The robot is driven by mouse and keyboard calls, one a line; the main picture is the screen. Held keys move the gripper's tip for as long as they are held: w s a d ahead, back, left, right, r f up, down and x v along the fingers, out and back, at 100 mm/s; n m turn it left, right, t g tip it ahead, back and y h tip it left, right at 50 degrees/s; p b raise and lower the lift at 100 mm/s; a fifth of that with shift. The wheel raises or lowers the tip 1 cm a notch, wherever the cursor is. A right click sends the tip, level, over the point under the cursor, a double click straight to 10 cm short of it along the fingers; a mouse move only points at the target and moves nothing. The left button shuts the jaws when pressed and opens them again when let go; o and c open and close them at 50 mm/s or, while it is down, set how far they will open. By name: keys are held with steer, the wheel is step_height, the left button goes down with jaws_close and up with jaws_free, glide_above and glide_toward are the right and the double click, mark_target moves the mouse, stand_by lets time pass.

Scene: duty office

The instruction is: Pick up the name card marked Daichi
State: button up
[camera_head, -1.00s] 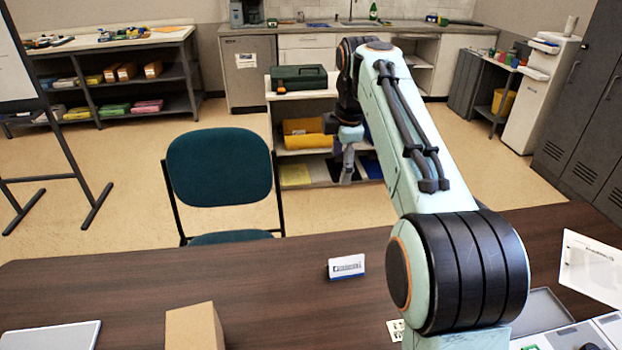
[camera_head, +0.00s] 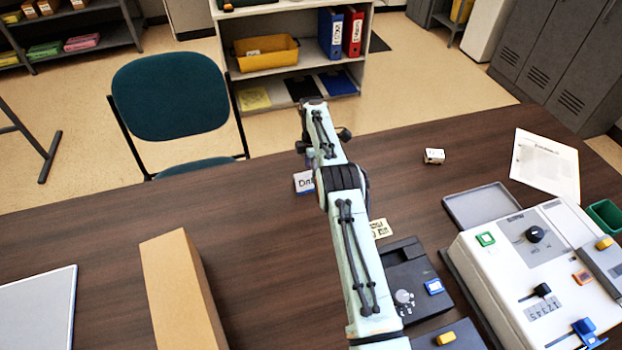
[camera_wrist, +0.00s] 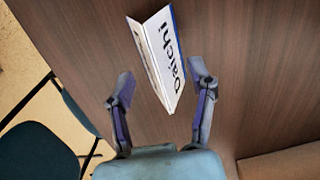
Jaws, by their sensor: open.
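The name card (camera_wrist: 164,55) marked "Daichi" is a white folded tent card with dark letters and a blue edge. It stands on the dark wooden desk in the wrist view. My gripper (camera_wrist: 160,85) is open, its two fingertips apart on either side of the card's near end, with no visible grip on it. In the head view part of the name card (camera_head: 304,182) shows beside my arm, with "Dai" readable; the rest is hidden behind the arm. The gripper's fingers are hidden in the head view.
A cardboard box (camera_head: 180,285) and a pale flat panel (camera_head: 38,305) lie on the desk's left. A small white box (camera_head: 434,156), paper (camera_head: 545,163), grey tray (camera_head: 487,205) and control panel (camera_head: 530,260) are at right. A green chair (camera_head: 170,95) stands behind the desk.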

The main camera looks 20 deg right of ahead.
steer(key=shift+f, duration=0.5)
steer(key=c, duration=0.9)
steer(key=shift+c, duration=0.2)
